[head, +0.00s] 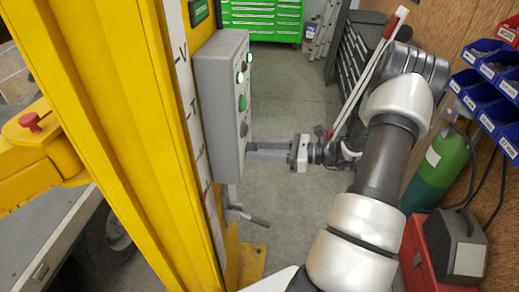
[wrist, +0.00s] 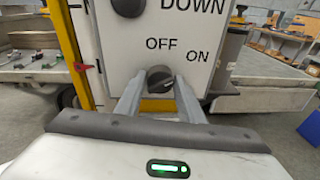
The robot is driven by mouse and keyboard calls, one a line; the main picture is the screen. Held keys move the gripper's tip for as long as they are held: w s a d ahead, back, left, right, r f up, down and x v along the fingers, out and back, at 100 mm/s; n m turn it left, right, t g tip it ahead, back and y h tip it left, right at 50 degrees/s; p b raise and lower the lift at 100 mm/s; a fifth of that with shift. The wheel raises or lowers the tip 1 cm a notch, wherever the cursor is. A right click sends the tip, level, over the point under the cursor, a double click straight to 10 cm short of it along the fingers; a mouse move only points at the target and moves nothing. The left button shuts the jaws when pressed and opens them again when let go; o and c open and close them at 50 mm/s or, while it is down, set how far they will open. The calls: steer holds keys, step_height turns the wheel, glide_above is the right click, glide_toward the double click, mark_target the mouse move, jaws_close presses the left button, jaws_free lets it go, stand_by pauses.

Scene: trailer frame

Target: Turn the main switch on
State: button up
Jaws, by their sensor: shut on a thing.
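The main switch is a dark rotary knob (wrist: 159,76) low on the panel face, below the OFF and ON labels, in the wrist view. A pale mark on it slants to the right; I cannot tell for sure which label it points to. The grey control box (head: 218,95) is fixed to the yellow column in the head view. My gripper (head: 251,150) reaches the lower part of the box from the right. In the wrist view its two fingers (wrist: 159,88) are closed on the sides of the knob. The knob is hidden or too small in the head view.
A dark round button (wrist: 128,5) sits above the switch beside the word DOWN. The yellow column (head: 128,120) stands left of the box. A green cylinder (head: 440,165) and a red case (head: 414,255) stand at the right. The floor behind my gripper is clear.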

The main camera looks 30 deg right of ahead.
steer(key=o, duration=1)
steer(key=shift+s+d, duration=0.1)
steer(key=b+v, duration=0.2)
steer(key=v, duration=1.5)
steer(key=shift+d+f, duration=0.1)
